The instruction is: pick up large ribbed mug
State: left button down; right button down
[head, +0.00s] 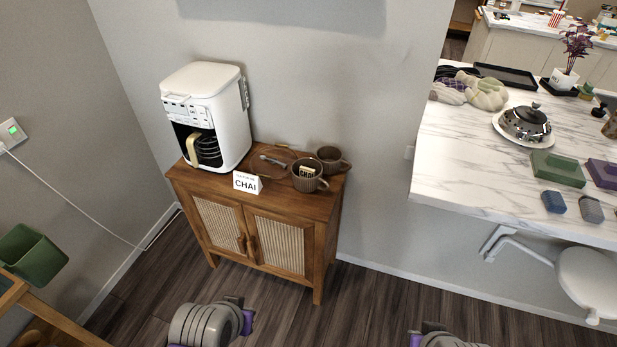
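Two brown ribbed mugs stand close together on the right end of the cane cabinet's wooden top (218,178). The front mug (309,184) looks slightly larger, and a small light block with dark lettering shows at its mouth. The back mug (331,158) stands behind it to the right, its handle pointing right; the front mug partly hides it. Only grey, rounded parts of my two arms show at the bottom edge, well in front of the cabinet. Neither gripper's fingers can be seen, and nothing of mine touches the mugs.
A white coffee machine (218,113) fills the cabinet's left side. A white CHAI card (246,183) stands at the front edge, with a brown tray (276,171) behind. A marble counter (456,145) is to the right. Dark floor (372,300) in front is clear.

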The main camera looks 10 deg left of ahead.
aim_at(306, 185)
jog(key=i+l+u, duration=0.15)
jog(key=i, duration=0.4)
jog(key=i+l+u, duration=0.15)
jog(key=i+l, duration=0.15)
jog(key=i, duration=0.2)
